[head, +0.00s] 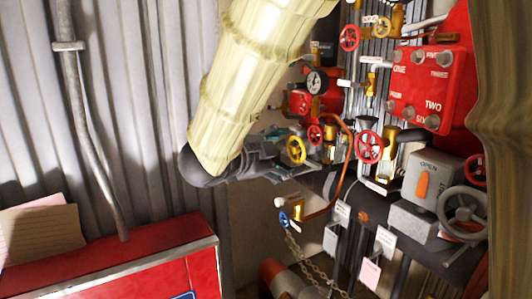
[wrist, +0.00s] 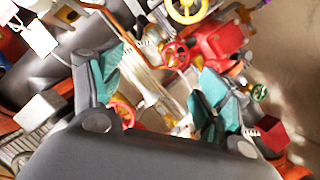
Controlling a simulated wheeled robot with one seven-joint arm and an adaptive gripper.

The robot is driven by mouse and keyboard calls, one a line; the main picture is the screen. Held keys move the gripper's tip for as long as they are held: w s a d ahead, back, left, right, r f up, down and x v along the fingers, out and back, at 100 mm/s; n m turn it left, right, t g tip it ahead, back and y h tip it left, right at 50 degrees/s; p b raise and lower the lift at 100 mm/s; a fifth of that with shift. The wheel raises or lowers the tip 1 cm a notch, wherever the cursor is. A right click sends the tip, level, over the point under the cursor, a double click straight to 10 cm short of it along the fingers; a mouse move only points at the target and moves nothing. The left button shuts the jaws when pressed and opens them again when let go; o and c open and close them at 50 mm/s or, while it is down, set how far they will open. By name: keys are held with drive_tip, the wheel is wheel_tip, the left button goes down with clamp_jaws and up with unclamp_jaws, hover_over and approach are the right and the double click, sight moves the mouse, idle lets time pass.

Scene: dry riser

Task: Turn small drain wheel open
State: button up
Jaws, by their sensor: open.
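My gripper (head: 276,156) is open and reaches right toward the pipework, beside a small yellow handwheel (head: 296,150) in the head view. I cannot tell whether they touch. In the wrist view, my gripper (wrist: 160,85) has its teal-padded fingers spread with nothing held. A red handwheel (wrist: 177,55) shows beyond the gap, and another red handwheel (wrist: 123,110) is partly hidden by the left finger. A small blue handwheel (head: 283,219) sits low below my gripper on a brass valve. No label marks which wheel is the drain wheel.
More red wheels, including a spoked one (head: 368,146), crowd the pipes. A pressure gauge (head: 316,82), a red box (head: 430,88), a grey OPEN box (head: 432,180) and a large grey wheel (head: 462,213) stand right. A copper pipe (head: 345,165) curves close by. A red cabinet (head: 120,262) is lower left.

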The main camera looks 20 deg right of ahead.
drive_tip(key=shift+s+a, duration=0.1)
drive_tip(key=v, duration=0.3)
drive_tip(key=shift+s+a+r, duration=0.1)
drive_tip(key=shift+a+r, duration=0.05)
drive_tip(key=shift+r, duration=0.1)
idle(0.3)
